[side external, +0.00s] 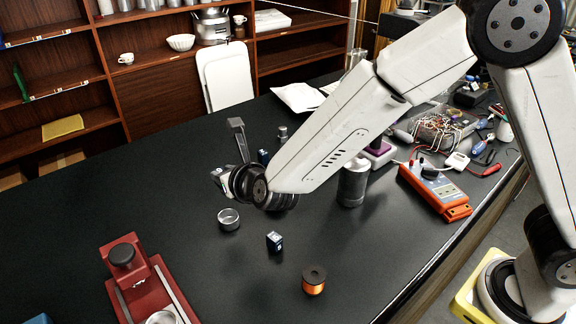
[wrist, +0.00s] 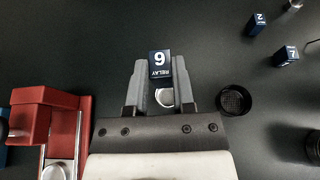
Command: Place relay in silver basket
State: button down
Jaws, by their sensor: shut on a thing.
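My gripper (wrist: 160,68) is shut on a dark blue relay (wrist: 160,63), held at its fingertips with a white RELAY label and a digit that reads 6 or 9. In the side view my gripper (side external: 222,182) hangs above the black table, and the held relay is hard to make out. The small round silver basket (side external: 229,219) stands on the table just below the gripper. In the wrist view part of the silver basket (wrist: 164,97) shows between the fingers, beyond the relay; the rest is hidden.
A black mesh basket (wrist: 234,100) stands right of the fingers. Two loose relays (wrist: 257,24) (wrist: 286,55) lie at upper right. A red fixture (side external: 145,280) stands at front left. Another small dark block (side external: 275,241) and an orange spool (side external: 314,282) are in front.

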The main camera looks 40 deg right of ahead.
jog(key=shift+f, duration=0.15)
send_over(234, 228)
jog(key=shift+w+f, duration=0.2)
jog(key=shift+f, duration=3.85)
jog(key=shift+c, duration=1.9)
grip_release()
notch_tip(234, 228, up, 7)
